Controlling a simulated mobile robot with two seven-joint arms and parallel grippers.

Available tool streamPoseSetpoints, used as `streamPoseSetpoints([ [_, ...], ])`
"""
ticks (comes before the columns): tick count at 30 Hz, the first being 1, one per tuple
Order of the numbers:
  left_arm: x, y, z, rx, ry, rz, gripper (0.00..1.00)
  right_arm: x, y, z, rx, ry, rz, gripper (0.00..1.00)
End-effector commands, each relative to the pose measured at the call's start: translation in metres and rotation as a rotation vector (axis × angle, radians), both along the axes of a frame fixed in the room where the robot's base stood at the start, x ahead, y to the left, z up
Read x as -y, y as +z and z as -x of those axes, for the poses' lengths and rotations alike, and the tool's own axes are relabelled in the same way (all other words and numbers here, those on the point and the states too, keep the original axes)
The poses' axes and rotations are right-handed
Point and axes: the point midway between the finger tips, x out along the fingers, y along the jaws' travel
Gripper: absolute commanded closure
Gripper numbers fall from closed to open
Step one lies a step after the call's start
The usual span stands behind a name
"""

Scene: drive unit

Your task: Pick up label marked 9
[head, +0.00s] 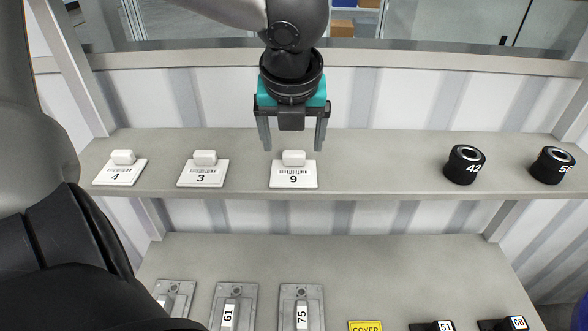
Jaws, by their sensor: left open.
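The label marked 9 (293,181) is a white plate with a barcode and a raised white block at its back. It lies flat on the upper shelf (370,170), near the middle. My left gripper (293,147) hangs over it from above, with fingers pointing down, spread to the left and right of the raised block. It is open and empty. Whether the fingertips are level with the block or still above it is hard to tell. My right gripper does not show.
Labels marked 3 (203,178) and 4 (120,176) lie to the left on the same shelf. Two black cylinders (464,165) stand at the right. The lower shelf (380,270) holds metal plates (236,303), a yellow cover tag (365,326) and black parts.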

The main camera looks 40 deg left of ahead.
Motion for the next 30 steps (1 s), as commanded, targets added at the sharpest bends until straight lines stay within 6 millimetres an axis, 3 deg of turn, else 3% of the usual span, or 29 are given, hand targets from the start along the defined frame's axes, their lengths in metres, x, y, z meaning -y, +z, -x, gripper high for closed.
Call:
streamPoseSetpoints([
  [3, -0.003, -0.011, -0.003, -0.003, 0.001, 0.002, 0.15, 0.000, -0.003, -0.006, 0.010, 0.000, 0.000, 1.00],
  [11, -0.011, -0.043, -0.015, -0.004, 0.000, 0.002, 0.15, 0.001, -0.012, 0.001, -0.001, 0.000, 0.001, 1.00],
  [20, -0.013, -0.047, -0.017, -0.001, 0.000, 0.001, 0.15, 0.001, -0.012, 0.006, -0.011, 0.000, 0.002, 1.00],
  [30, -0.012, -0.046, -0.017, -0.001, -0.001, 0.000, 0.51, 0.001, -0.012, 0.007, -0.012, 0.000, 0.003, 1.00],
])
